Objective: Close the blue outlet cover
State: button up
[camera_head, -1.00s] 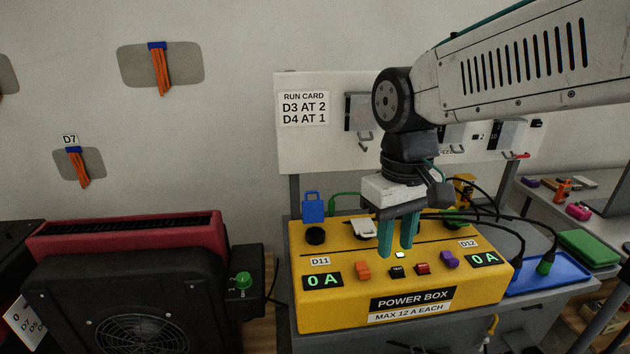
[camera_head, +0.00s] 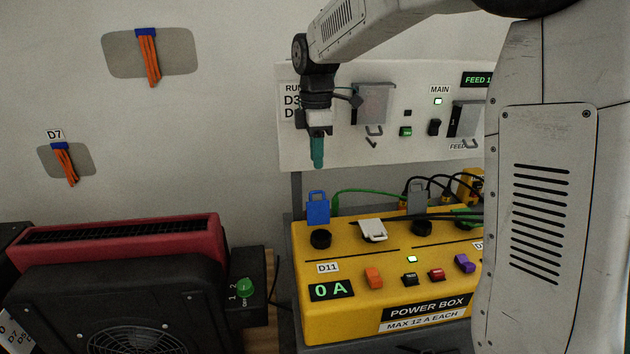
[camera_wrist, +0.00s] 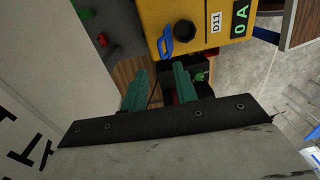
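The blue outlet cover (camera_head: 317,208) stands upright, open, at the back left of the yellow power box (camera_head: 345,257). Its round black outlet (camera_head: 320,239) is bare in front of it. My gripper (camera_head: 318,166) points down above the blue cover, apart from it; its fingers overlap in the head view. In the wrist view the two teal fingers of my gripper (camera_wrist: 160,70) are spread with nothing between them. The blue cover (camera_wrist: 166,41) lies just beyond the fingertips there, beside the black outlet (camera_wrist: 185,33).
A white cover (camera_head: 373,230) lies down and a grey cover (camera_head: 419,198) stands up on the same box. A wall panel (camera_head: 350,150) is behind my gripper. A red and black fan unit (camera_head: 120,270) stands at left. Green and black cables run behind the box.

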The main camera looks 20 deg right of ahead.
send_over(318, 208)
jog(key=w, duration=0.2)
jog(key=f, duration=0.7)
jog(key=shift+w+d+f, duration=0.1)
jog(key=shift+d+f, duration=0.05)
jog(key=shift+d, duration=0.25)
jog(key=shift+a, duration=0.1)
grip_shut()
